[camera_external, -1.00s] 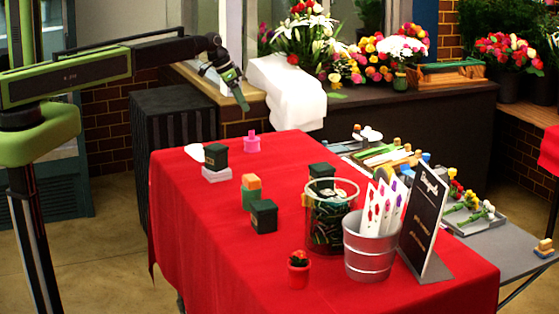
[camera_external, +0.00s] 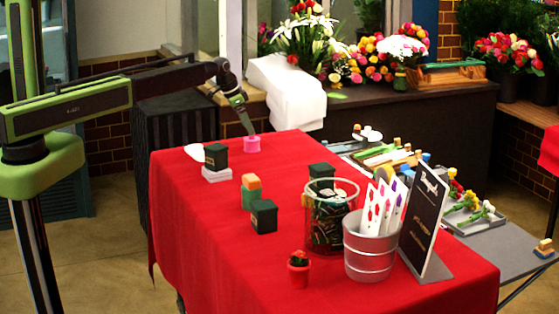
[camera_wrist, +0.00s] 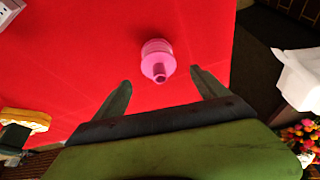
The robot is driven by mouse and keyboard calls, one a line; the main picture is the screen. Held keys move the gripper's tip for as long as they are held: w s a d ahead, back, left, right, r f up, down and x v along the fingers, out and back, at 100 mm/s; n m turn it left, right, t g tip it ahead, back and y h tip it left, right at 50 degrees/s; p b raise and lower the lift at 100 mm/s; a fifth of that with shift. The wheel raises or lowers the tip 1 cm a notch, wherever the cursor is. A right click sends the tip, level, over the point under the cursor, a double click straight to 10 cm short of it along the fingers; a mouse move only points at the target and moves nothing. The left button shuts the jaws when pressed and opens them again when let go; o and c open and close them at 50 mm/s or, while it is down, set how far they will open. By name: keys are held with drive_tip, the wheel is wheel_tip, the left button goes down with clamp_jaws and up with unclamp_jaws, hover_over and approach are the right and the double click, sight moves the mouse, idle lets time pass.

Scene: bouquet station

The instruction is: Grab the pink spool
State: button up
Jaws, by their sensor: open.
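The pink spool (camera_external: 252,145) stands upright on the red table near its back edge. In the wrist view the pink spool (camera_wrist: 158,60) lies ahead of my gripper (camera_wrist: 160,88), roughly centred between the two dark fingers and a little beyond their tips. The fingers are apart and nothing is between them. In the external view my gripper (camera_external: 250,127) reaches down from the left, with its tip just above and behind the spool, overlapping its top. I cannot tell from this view whether they touch.
A dark green box (camera_external: 216,156) on a white block stands left of the spool. An orange-and-green block stack (camera_external: 251,191), a glass container (camera_external: 331,216) and a metal bucket (camera_external: 371,252) stand nearer the front. A white cloth (camera_external: 287,90) lies behind. The red tablecloth (camera_external: 190,225) is clear at front left.

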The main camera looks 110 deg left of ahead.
sight(252, 139)
drive_tip(key=b+x, duration=0.5)
drive_tip(key=shift+f, duration=0.4)
drive_tip(key=shift+r, duration=0.2)
drive_tip(key=c, duration=1.5)
drive_tip(key=shift+r+p, duration=0.5)
drive_tip(key=shift+p, duration=0.25)
wheel_tip(252, 139, up, 4)
drive_tip(key=p, duration=0.3)
drive_tip(key=shift+f+p, duration=0.1)
drive_tip(key=shift+p, duration=0.3)
drive_tip(key=w+d+r+p, duration=0.2)
drive_tip(key=d, duration=0.1)
drive_tip(key=w+d+r+p, duration=0.1)
drive_tip(key=d+r+p, duration=0.1)
drive_tip(key=d, duration=0.2)
drive_tip(key=w+d+r+p, duration=0.2)
drive_tip(key=d, duration=0.1)
drive_tip(key=shift+w+d+r, duration=0.1)
drive_tip(key=shift+w+d, duration=0.05)
drive_tip(key=shift+w, duration=0.2)
